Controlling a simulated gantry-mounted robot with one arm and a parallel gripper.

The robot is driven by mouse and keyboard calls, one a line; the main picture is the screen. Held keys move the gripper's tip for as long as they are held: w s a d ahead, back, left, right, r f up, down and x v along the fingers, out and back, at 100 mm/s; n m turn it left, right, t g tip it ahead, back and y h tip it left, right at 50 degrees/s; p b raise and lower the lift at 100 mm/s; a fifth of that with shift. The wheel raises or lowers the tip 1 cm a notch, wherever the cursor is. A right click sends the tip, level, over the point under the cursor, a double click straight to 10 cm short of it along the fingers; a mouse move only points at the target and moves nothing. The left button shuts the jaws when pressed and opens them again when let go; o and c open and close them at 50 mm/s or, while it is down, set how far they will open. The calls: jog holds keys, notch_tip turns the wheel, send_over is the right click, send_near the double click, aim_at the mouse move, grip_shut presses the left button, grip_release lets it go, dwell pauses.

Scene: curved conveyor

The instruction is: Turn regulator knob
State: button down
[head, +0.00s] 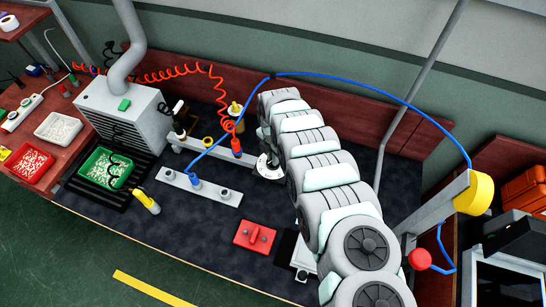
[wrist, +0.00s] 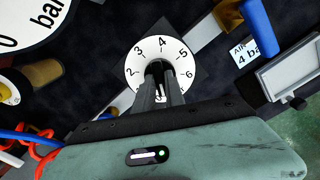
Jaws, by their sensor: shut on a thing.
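The regulator's round white dial (wrist: 135,70), with black numbers from 2 to 6 showing, sits on a dark square plate in the wrist view. My gripper (wrist: 159,70) reaches over the dial's lower part, its two dark fingers closed on the knob at the dial's centre. The knob itself is mostly hidden by the fingers, so its pointer setting cannot be read. In the head view the white dial (head: 268,166) shows beside the end of my arm, which hides most of the gripper.
A label reading "AIR 4 ba", cut off (wrist: 243,55), lies right of the dial. A large gauge (wrist: 30,22) and brass fitting (wrist: 42,73) are at left. A blue hose (head: 350,82) arches overhead; a red coiled hose (head: 175,73) runs behind.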

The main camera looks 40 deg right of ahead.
jog(key=shift+n, duration=0.7)
jog(key=shift+f, duration=0.1)
jog(key=c, duration=1.4)
grip_release()
jog(key=shift+r, duration=0.2)
notch_tip(320, 180, up, 11)
jog(key=shift+f, duration=0.2)
